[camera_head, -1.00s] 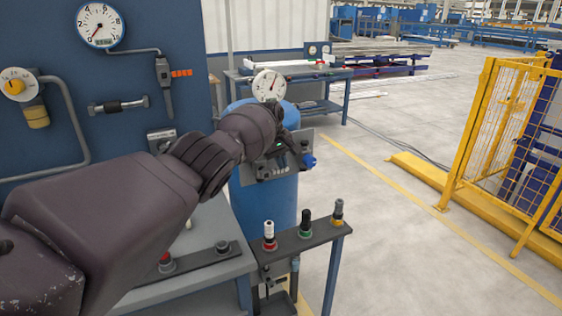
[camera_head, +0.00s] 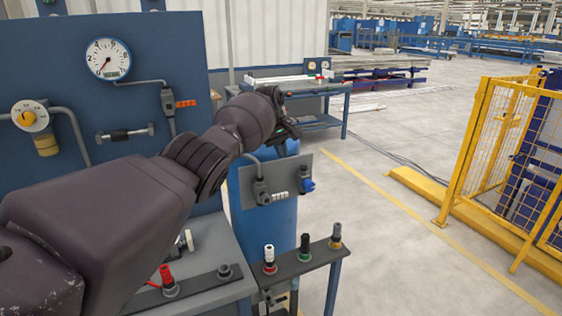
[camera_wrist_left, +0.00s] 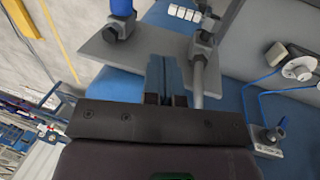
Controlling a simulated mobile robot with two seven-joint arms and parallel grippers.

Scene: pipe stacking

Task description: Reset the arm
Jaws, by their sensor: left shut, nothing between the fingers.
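My left arm reaches in from the left in the head view. My left gripper (camera_head: 290,128) is in front of the upper part of the blue tank (camera_head: 268,215), above the tank's grey panel (camera_head: 270,180); it is small and partly hidden by the wrist there. In the left wrist view the left gripper (camera_wrist_left: 167,98) has its fingers together and empty, with the grey panel (camera_wrist_left: 137,48) beyond them. My right gripper is not in view.
A grey bench (camera_head: 222,262) with a red fitting (camera_head: 168,280) lies under my arm. A blue gauge board (camera_head: 150,75) is behind. A yellow cage (camera_head: 505,150) stands right; open floor lies between.

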